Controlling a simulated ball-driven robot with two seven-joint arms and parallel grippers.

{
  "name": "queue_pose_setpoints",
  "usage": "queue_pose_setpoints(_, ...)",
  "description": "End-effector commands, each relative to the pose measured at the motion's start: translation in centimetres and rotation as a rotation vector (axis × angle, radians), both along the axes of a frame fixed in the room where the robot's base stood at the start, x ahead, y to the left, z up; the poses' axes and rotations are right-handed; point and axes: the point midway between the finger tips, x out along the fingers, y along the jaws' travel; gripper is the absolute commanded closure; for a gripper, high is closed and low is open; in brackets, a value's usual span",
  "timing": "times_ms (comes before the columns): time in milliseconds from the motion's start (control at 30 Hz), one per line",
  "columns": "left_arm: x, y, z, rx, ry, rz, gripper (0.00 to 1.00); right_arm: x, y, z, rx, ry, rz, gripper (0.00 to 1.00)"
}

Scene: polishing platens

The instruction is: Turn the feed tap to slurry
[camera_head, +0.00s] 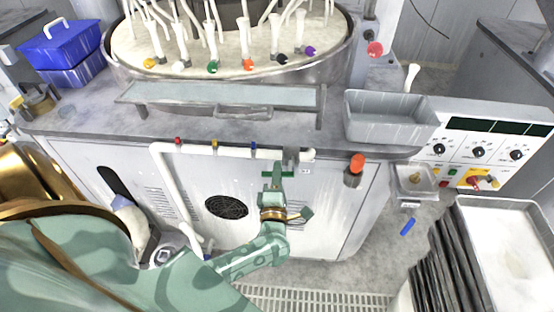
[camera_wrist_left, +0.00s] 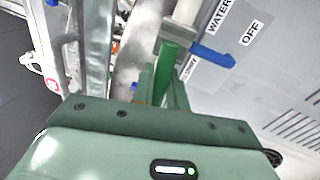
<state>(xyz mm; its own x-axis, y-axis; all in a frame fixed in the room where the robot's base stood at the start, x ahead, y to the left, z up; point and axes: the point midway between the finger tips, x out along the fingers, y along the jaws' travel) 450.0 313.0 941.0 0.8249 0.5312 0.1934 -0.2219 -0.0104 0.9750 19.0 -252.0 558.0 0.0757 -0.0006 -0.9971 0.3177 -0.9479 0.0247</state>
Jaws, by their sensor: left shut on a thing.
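The feed tap is on the white pipe along the front of the polishing machine (camera_head: 325,215). In the left wrist view its grey body shows near the top, with a bright green grip (camera_wrist_left: 169,62) and a blue pointer (camera_wrist_left: 212,56). The pointer lies between the OFF label (camera_wrist_left: 250,33) and a partly hidden label (camera_wrist_left: 187,67). A WATER label (camera_wrist_left: 217,17) is beyond. My left gripper (camera_head: 278,168) comes from below and is shut on the green grip, its fingers on either side; they partly hide the tap in the head view. My right gripper is not in view.
A grey tray (camera_head: 390,132) stands on the bench edge, right of the tap. An orange-capped fitting (camera_head: 356,165) is on the front panel. A blue box (camera_head: 62,50) is at upper left.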

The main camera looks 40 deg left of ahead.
Motion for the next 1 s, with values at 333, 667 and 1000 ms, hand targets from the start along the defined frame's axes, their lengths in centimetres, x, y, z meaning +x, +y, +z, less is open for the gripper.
queue_pose_setpoints(333,-0.05,-0.10,0.29,0.096,0.062,-0.003,1.00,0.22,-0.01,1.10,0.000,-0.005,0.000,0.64)
queue_pose_setpoints(667,-0.06,-0.12,0.22,0.109,0.070,-0.003,1.00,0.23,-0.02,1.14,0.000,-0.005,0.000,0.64)
queue_pose_setpoints(1000,-0.04,-0.07,0.28,0.107,0.068,-0.003,0.66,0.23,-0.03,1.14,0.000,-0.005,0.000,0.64)
